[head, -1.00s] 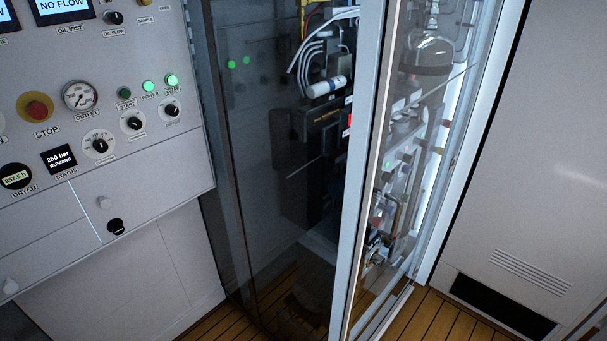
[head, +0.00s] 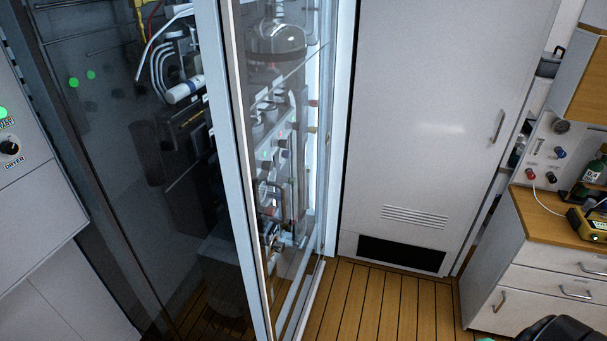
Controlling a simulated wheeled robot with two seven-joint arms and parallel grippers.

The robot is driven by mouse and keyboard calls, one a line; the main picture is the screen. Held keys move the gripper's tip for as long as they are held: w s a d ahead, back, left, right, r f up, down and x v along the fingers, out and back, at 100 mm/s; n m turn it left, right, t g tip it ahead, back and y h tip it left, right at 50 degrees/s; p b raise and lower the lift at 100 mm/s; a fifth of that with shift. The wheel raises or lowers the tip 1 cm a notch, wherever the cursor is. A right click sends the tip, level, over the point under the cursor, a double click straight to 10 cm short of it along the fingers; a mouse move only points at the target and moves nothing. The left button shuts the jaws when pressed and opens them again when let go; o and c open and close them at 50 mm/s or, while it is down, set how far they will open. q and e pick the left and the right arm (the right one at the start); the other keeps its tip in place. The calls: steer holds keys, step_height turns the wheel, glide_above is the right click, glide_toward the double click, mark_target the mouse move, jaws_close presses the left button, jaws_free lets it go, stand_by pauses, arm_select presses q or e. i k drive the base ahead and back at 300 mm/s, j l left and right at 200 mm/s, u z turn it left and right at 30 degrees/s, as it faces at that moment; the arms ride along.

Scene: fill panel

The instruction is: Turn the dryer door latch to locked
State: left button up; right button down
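At the left edge, part of the control panel shows with a black knob (head: 10,148) labelled DRYER and a lit green light (head: 3,113) above it. I cannot make out a dryer door latch in this view. A tall glass-fronted cabinet stands in the middle; its pale upright frame (head: 236,170) divides dark glass on the left from a lit interior with tubes and fittings on the right. Neither gripper's fingers show. A dark rounded shape at the bottom right may be part of my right arm.
A grey locker door (head: 430,120) with a handle and a low vent stands right of the cabinet. A wooden-topped counter (head: 545,215) with drawers is at the far right, carrying a yellow device (head: 590,222) and a bottle. The plank floor (head: 380,305) between is clear.

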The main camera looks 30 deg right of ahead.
mark_target(276, 247)
steer(key=u, duration=0.25)
steer(key=l+u, duration=0.35)
steer(key=l, duration=0.15)
steer(key=l+u, duration=0.35)
steer(key=l, duration=0.15)
steer(key=l+u, duration=0.35)
steer(key=l, duration=0.15)
steer(key=k, duration=0.05)
